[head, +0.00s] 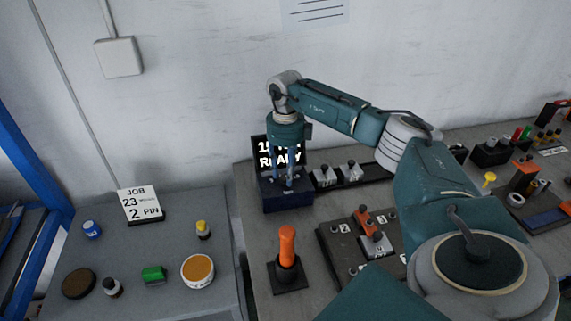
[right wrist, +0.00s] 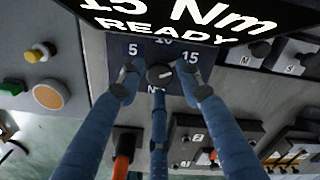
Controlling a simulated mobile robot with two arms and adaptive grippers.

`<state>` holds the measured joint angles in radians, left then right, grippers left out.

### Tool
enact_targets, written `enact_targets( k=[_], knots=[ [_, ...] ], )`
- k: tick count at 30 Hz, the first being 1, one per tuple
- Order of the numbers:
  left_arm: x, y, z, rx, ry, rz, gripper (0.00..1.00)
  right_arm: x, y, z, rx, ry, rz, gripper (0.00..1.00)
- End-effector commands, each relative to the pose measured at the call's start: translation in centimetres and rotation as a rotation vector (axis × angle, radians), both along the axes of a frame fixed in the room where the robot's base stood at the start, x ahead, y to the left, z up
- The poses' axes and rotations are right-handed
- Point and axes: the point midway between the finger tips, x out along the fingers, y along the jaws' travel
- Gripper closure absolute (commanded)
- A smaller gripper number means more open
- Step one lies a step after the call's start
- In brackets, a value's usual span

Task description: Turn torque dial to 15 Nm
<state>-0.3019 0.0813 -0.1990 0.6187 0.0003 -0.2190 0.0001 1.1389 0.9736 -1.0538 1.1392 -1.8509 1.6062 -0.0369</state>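The torque unit (head: 287,193) is a dark blue box with a black display (head: 262,146) at the back of the bench. In the right wrist view the display (right wrist: 190,18) reads "15 Nm READY". Below it is a dark round dial (right wrist: 160,75) between the printed marks 5, 10 and 15, with a light mark on its right side toward 15. My right gripper (head: 289,182) points down at the unit. In the right wrist view its blue fingers (right wrist: 161,92) are spread around the dial, with gaps to it at left and right. My left gripper is out of view.
An orange-handled tool (head: 287,250) stands in front of the unit. A numbered fixture plate (head: 335,250) and a row of metal parts (head: 350,172) lie to the right. A job card (head: 140,204) and several small containers stand on the left table.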

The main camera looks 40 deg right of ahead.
Motion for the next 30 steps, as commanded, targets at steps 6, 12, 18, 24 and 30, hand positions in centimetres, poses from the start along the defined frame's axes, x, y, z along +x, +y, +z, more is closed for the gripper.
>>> enact_targets(
  k=[6,12,18,24,30],
  knots=[
    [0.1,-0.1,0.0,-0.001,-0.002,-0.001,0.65,0.2,0.0,4.2,0.001,-0.007,-0.001,0.65],
    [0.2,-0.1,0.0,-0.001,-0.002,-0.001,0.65,0.1,0.0,8.3,0.001,-0.006,-0.002,0.65],
    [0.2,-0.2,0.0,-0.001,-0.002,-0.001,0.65,0.1,-0.1,10.9,0.0,-0.005,-0.002,0.65],
    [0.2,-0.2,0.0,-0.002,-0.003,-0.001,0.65,0.0,-0.1,11.5,0.0,-0.004,-0.002,0.65],
    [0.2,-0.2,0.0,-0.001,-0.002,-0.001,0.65,0.0,-0.1,11.5,-0.001,-0.003,-0.002,0.65]
  ],
)
